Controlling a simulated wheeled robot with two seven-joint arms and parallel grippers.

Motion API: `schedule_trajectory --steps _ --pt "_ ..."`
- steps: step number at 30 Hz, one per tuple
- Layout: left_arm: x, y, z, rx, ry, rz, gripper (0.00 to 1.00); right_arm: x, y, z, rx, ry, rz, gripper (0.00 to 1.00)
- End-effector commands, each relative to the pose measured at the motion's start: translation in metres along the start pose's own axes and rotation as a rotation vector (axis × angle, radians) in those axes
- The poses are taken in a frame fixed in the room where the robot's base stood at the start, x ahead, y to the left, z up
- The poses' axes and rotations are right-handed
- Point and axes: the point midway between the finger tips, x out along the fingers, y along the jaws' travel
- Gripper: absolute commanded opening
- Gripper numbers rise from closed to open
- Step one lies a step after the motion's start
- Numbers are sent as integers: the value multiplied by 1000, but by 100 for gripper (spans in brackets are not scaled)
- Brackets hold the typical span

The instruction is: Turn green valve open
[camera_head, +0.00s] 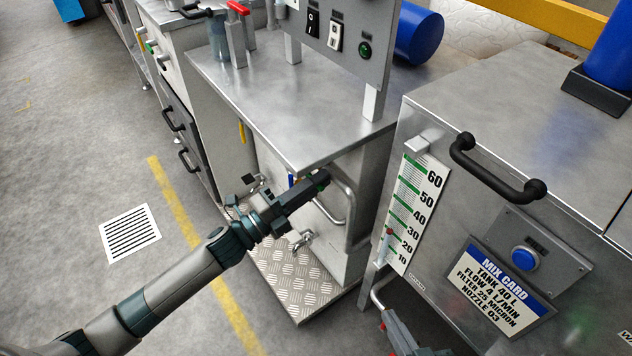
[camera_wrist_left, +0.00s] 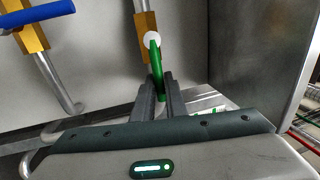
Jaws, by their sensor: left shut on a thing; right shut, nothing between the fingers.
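The green valve handle (camera_wrist_left: 157,62) shows in the left wrist view as a green lever with a white round pivot, on a brass valve body (camera_wrist_left: 147,30). My left gripper (camera_wrist_left: 161,90) is shut on the lever's near end. In the head view my left gripper (camera_head: 318,186) reaches under the front edge of the steel bench, with a small bit of green at its tips; the bench and gripper hide most of the valve there. My right gripper (camera_head: 392,322) is shut and empty at the bottom edge, below the mix tank's front.
A second brass valve (camera_wrist_left: 30,35) with a blue handle (camera_wrist_left: 38,14) stands left of the green one in the wrist view. The steel bench top (camera_head: 285,110) lies above my left gripper. A bent metal rail (camera_head: 335,205) and a tread-plate step (camera_head: 290,275) are close by.

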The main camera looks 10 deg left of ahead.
Motion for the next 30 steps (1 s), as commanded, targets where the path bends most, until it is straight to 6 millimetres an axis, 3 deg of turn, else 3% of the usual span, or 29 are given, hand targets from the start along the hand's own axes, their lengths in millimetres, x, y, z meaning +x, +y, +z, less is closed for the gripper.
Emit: schedule_trajectory --steps 4,5,7,20,30 --pt "-1 2 -1 1 0 3 0 0 0 0 0 0 0 0" --pt "-1 2 -1 1 0 3 14 0 0 0 0 0 0 0" --pt "-1 2 -1 1 0 3 31 0 0 0 -1 0 0 0" --pt "-4 1 0 0 0 2 31 0 0 0 -1 -2 0 0" --pt "-41 2 0 -1 -1 4 31 0 0 1 0 -5 0 0"
